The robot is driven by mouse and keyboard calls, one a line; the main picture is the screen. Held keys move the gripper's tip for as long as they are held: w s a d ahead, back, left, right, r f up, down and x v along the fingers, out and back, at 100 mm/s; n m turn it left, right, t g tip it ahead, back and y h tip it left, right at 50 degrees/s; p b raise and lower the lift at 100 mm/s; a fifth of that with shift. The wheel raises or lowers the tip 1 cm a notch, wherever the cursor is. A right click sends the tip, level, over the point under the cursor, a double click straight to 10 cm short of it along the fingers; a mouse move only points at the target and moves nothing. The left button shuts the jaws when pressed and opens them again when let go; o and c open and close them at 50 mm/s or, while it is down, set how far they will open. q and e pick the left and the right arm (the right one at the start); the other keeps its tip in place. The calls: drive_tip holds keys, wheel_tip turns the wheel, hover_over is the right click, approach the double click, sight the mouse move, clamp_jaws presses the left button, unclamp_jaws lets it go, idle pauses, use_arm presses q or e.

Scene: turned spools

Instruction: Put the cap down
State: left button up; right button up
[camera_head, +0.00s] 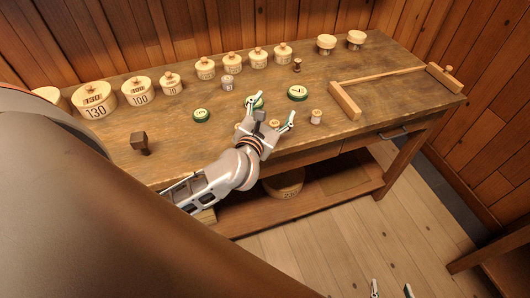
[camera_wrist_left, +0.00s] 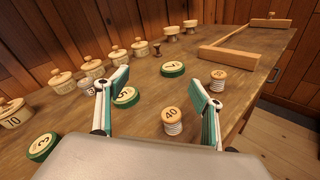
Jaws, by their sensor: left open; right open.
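My left gripper (camera_head: 273,110) is open above the front middle of the workbench. Its fingers (camera_wrist_left: 162,91) are spread with nothing held between them in the left wrist view. Low round caps with green rims lie flat on the bench: one marked 5 (camera_wrist_left: 126,97) is partly hidden by the left finger, one (camera_wrist_left: 173,69) is farther back, one (camera_wrist_left: 42,146) is at left. In the head view they show at left (camera_head: 201,115) and right (camera_head: 298,92). A spool marked 40 (camera_wrist_left: 172,120) stands upright between and beyond the fingers. My right gripper (camera_head: 391,291) is open at the bottom edge, away from the bench.
A smaller spool (camera_head: 316,117) stands right of the left gripper. Numbered lidded boxes (camera_head: 139,92) line the bench's back edge. A dark wooden mallet-like piece (camera_head: 140,142) stands at left. A wooden bar frame (camera_head: 345,100) lies at right. The bench top (camera_head: 175,140) has bare room at front left.

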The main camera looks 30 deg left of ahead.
use_arm(q)
drive_tip(key=s+m+t, duration=0.1)
drive_tip(key=m, duration=0.1)
drive_tip(key=d+r+m+t, duration=0.1)
drive_tip(key=m, duration=0.1)
drive_tip(key=s+r+m, duration=0.1)
drive_tip(key=m, duration=0.1)
drive_tip(key=shift+s+d+r+m+t+h, duration=0.2)
drive_tip(key=shift+s+d+m+t+h, duration=0.1)
drive_tip(key=shift+t+h, duration=0.1)
drive_tip(key=s+d+f+m+h, duration=0.65)
drive_tip(key=d+m, duration=0.25)
drive_tip(key=m, duration=0.8)
drive_tip(key=s+f+m+g, duration=0.4)
drive_tip(key=s+f+m, duration=0.2)
drive_tip(key=f, duration=0.4)
drive_tip(key=s+a+f+m+g+y, duration=0.1)
drive_tip(key=s+f+m+g, duration=0.3)
drive_tip(key=s+f+m, duration=0.3)
wheel_tip(320, 180, down, 4)
drive_tip(key=shift+r+m, duration=0.15)
drive_tip(key=shift+m, duration=0.65)
drive_tip(key=shift+a, duration=0.1)
